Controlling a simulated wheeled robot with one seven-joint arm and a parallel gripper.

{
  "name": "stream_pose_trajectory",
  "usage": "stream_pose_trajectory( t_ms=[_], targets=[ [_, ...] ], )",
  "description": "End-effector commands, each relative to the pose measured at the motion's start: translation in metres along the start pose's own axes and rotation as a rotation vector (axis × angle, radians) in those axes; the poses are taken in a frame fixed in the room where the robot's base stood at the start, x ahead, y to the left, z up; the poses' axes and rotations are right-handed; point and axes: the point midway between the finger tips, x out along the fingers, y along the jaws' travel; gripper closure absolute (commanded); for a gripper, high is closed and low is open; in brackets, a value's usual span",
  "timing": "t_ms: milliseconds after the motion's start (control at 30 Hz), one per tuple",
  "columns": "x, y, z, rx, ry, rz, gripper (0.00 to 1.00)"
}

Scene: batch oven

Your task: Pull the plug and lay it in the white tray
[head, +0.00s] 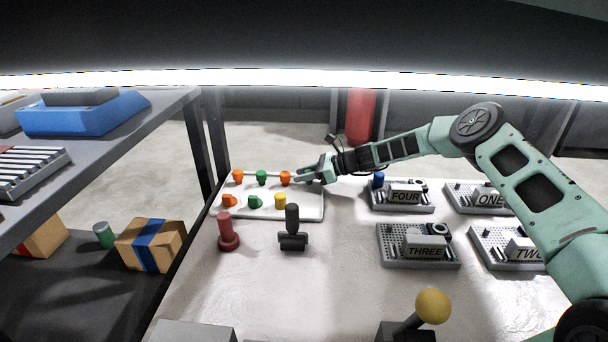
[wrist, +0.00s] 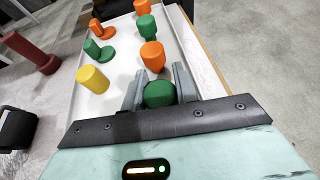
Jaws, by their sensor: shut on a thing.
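My gripper (head: 309,175) is over the back right corner of the white tray (head: 310,206). It is shut on a green plug (wrist: 160,94), which sits between the two grey fingers in the wrist view. I cannot tell whether the held plug touches the tray floor. The tray also holds orange plugs (head: 238,176), other green plugs (head: 261,177) and a yellow plug (head: 280,200) in two rows. An orange plug (wrist: 152,55) stands close beside the held one. Some of the front-row plugs lie tilted.
Grey perforated boards marked FOUR (head: 402,208), THREE (head: 420,262), ONE and TWO stand to the right. A blue plug (head: 378,181) is on board FOUR. A red peg (head: 228,235) and a black-handled object (head: 292,230) stand in front of the tray.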

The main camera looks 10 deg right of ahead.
Motion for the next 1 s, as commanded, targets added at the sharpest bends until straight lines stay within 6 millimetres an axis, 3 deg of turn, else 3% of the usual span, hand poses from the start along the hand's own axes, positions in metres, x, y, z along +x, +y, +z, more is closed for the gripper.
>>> stream_pose_trajectory(
  t_ms=[867, 900, 967, 1000],
  targets=[
    [0.005, 0.000, -0.011, 0.000, 0.000, 0.000, 0.92],
    [0.004, 0.000, -0.011, 0.000, 0.000, 0.000, 0.65],
    [0.004, 0.000, -0.011, 0.000, 0.000, 0.000, 0.49],
    [0.004, 0.000, -0.011, 0.000, 0.000, 0.000, 0.45]
  ],
)
